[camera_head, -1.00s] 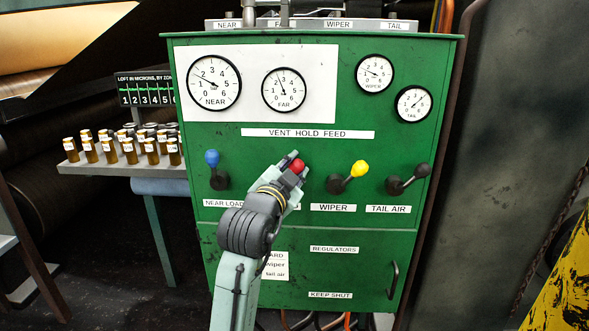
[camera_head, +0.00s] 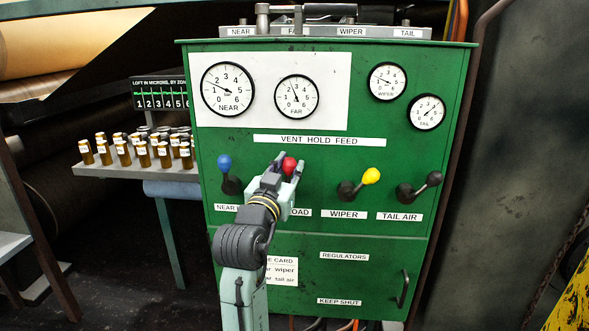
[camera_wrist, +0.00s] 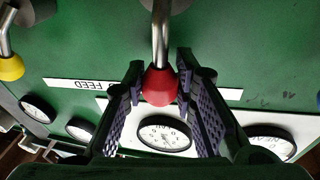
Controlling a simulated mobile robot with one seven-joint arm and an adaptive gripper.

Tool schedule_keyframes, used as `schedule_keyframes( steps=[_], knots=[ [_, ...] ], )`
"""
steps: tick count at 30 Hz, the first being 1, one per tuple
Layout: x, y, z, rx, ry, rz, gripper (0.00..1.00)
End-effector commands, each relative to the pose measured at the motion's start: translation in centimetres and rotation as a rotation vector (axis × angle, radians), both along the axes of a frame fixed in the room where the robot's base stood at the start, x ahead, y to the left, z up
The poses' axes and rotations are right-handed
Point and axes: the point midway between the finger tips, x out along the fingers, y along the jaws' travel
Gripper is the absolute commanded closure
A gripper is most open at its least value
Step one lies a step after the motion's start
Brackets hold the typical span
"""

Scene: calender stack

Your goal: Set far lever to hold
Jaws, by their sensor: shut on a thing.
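The far lever's red knob (camera_head: 289,166) stands in the row of levers on the green panel, second from the left. My gripper (camera_head: 287,170) is shut on it. In the wrist view the red knob (camera_wrist: 160,86) sits between my two ridged fingers (camera_wrist: 160,100), with its metal shaft running nearly straight up the picture. My gripper hides the lever's base and part of its label. The VENT HOLD FEED strip (camera_head: 319,140) is above the levers. The FAR gauge (camera_head: 297,96) is above the red knob.
The blue-knobbed near lever (camera_head: 224,161) stands close on the left. The yellow-knobbed wiper lever (camera_head: 370,176) and black tail air lever (camera_head: 433,179) lean right. A rack of small bottles (camera_head: 135,170) is left of the cabinet. A lower door (camera_head: 340,280) has a handle.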

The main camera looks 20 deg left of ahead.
Motion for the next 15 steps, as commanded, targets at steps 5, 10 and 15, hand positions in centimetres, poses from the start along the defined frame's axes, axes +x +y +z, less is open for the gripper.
schedule_keyframes(
  steps=[5, 10, 15],
  knots=[
    [-0.12, 0.40, -0.02, -0.063, -0.017, -0.001, 1.00],
    [-0.18, 0.59, -0.02, -0.090, -0.025, -0.001, 1.00],
    [-0.20, 0.66, -0.03, -0.096, -0.026, 0.000, 1.00]
  ],
)
